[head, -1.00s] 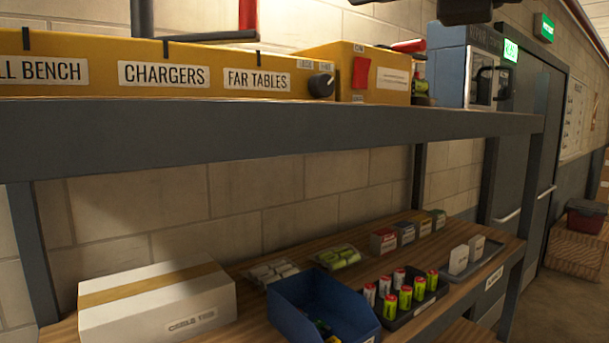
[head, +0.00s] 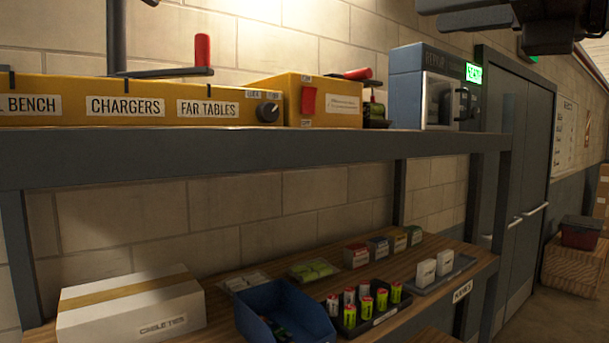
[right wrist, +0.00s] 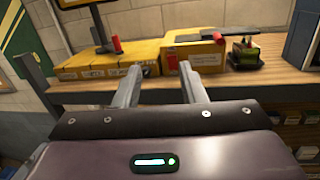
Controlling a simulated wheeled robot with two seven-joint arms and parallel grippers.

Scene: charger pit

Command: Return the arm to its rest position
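My right gripper (head: 432,14) shows at the top right of the head view, above the upper shelf, with its dark body running to the right. In the right wrist view its two fingers (right wrist: 160,70) stand well apart with nothing between them. They point toward the yellow control boxes on the shelf, and no contact shows. My left gripper is not in view.
The upper shelf (head: 250,148) carries a long yellow panel (head: 225,102), a yellow box (head: 335,105), red-handled levers and a grey-blue cabinet (head: 405,90). Below are a white box (head: 130,305), a blue bin (head: 285,312) and a battery tray (head: 350,320). Doors (head: 520,180) stand right.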

